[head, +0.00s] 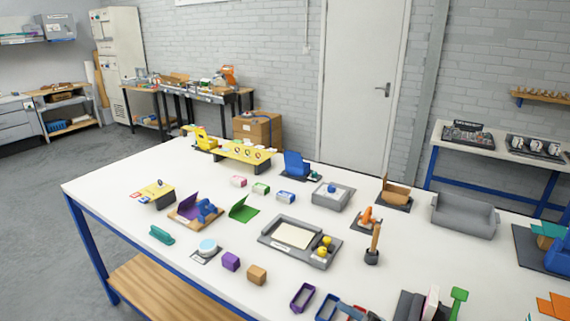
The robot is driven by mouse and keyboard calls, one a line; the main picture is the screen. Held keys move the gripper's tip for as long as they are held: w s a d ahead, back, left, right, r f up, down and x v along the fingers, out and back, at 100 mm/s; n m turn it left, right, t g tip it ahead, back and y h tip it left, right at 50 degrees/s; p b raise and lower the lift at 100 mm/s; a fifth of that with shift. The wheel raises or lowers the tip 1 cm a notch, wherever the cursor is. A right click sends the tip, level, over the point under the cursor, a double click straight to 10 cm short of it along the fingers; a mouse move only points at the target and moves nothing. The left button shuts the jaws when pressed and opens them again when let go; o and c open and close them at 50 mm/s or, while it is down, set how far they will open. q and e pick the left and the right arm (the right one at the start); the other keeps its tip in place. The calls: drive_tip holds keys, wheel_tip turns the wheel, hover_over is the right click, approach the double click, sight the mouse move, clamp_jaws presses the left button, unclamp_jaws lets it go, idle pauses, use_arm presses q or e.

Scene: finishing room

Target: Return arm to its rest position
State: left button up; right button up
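Neither of my arms can be made out in the head view, and neither gripper shows. Whether they are open, shut or holding something is hidden from me. The white worktable (120,205) with blue legs fills the middle and right of the view, with many small items standing on it.
A grey tray (266,247) holds a pale sheet and yellow balls. A purple block (231,261) and a tan block (257,275) sit near the front edge. A grey bin (464,216) stands right. A cardboard box (257,129) is behind the table. Floor at left is clear.

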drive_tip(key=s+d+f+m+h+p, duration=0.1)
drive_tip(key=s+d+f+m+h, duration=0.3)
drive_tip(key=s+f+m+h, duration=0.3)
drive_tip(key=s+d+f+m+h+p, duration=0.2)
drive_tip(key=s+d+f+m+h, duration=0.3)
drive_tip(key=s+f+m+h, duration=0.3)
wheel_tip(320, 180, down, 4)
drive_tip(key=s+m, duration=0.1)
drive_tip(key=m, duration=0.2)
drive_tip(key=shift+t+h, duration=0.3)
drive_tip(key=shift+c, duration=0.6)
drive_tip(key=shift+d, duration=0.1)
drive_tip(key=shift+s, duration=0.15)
